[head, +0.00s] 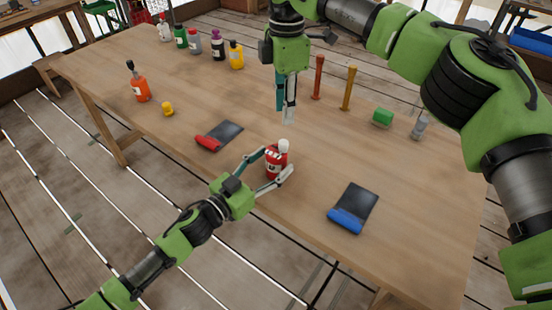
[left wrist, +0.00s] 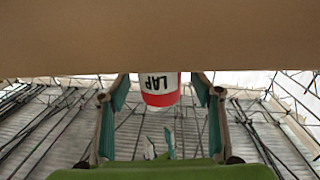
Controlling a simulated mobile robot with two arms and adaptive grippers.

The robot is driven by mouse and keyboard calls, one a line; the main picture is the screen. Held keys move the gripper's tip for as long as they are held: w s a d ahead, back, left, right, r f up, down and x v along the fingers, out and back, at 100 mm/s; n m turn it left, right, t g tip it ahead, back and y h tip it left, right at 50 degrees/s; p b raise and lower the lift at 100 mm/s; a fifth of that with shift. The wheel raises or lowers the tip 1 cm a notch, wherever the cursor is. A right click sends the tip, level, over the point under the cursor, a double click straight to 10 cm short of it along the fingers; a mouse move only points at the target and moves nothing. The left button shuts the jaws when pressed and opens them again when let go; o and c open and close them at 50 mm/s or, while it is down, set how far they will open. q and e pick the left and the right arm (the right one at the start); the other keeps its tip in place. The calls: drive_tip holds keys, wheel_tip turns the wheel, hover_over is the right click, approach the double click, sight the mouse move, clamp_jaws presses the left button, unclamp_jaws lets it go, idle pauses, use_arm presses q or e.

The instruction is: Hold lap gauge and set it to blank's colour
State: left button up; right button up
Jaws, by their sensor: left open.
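The lap gauge is a red bottle-like thing (head: 274,162) with a white top, standing near the table's front edge. In the left wrist view its white label (left wrist: 158,82) reads LAP, upside down. My left gripper (head: 275,165) is open, with its fingers on either side of the gauge; whether they touch it I cannot tell. My right gripper (head: 285,112) hangs fingers-down above the table behind the gauge; its fingers overlap in this view. A dark plate with a red end (head: 208,141) lies left of the gauge, one with a blue end (head: 345,220) to the right. Which thing is the blank is unclear.
An orange bottle (head: 140,88) and a small yellow piece (head: 168,108) stand at left. Several bottles line the back edge. Brown (head: 318,77) and ochre (head: 348,88) posts, a green block (head: 382,118) and a grey bottle (head: 420,127) stand at back right.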

use_arm(q)
drive_tip(key=shift+x, duration=1.05)
